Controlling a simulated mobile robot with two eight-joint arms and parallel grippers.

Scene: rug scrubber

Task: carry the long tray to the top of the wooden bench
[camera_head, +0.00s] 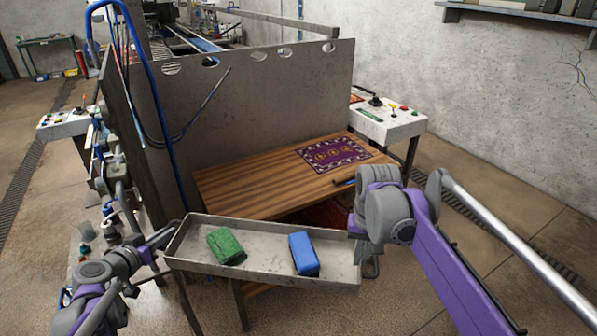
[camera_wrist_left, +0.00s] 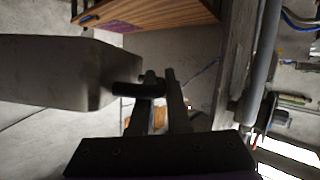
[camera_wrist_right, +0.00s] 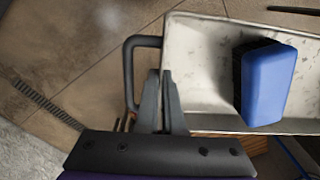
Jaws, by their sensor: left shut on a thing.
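The long grey tray (camera_head: 265,275) is in the air in front of the wooden bench (camera_head: 250,190), roughly level. A green block (camera_head: 226,246) and a blue block (camera_head: 304,254) lie in it; the blue one also shows in the right wrist view (camera_wrist_right: 265,85). My left gripper (camera_head: 168,236) is shut on the dark handle (camera_wrist_left: 126,88) at the tray's left end. My right gripper (camera_wrist_right: 163,75) is at the right-end handle (camera_wrist_right: 129,75), its fingers close together.
A purple patterned mat (camera_head: 333,154) lies on the bench's right part, with a dark tool (camera_head: 344,182) by the front edge. The bench's left part is bare. A tall grey panel (camera_head: 255,105) stands behind it, and a control box (camera_head: 390,118) stands at right.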

